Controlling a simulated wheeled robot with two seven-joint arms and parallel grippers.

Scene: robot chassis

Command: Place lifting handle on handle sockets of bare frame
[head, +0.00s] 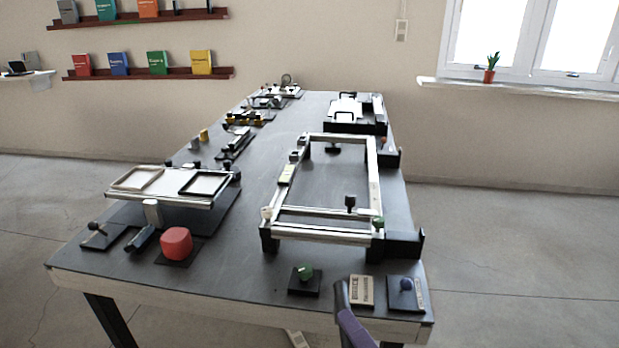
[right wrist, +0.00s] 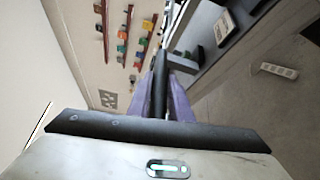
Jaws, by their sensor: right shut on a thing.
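The bare frame (head: 372,180), a silver rectangle with a crossbar near its front, stands raised on dark supports at the right of the table. Small blocks and knobs sit on its rails; I cannot tell which are the handle sockets. My right gripper (head: 348,312), with purple fingers, is at the table's front edge, in front of the frame and apart from it. In the right wrist view the gripper (right wrist: 165,95) is shut on a dark bar, which I take for the lifting handle (right wrist: 161,68). Its far end is hard to make out. My left gripper is not in view.
A green knob on a black pad (head: 304,281), a label plate (head: 361,291) and a blue knob on a pad (head: 406,291) lie along the front edge. A red block (head: 176,243) and a panel with two trays (head: 170,199) stand left. The table's middle is clear.

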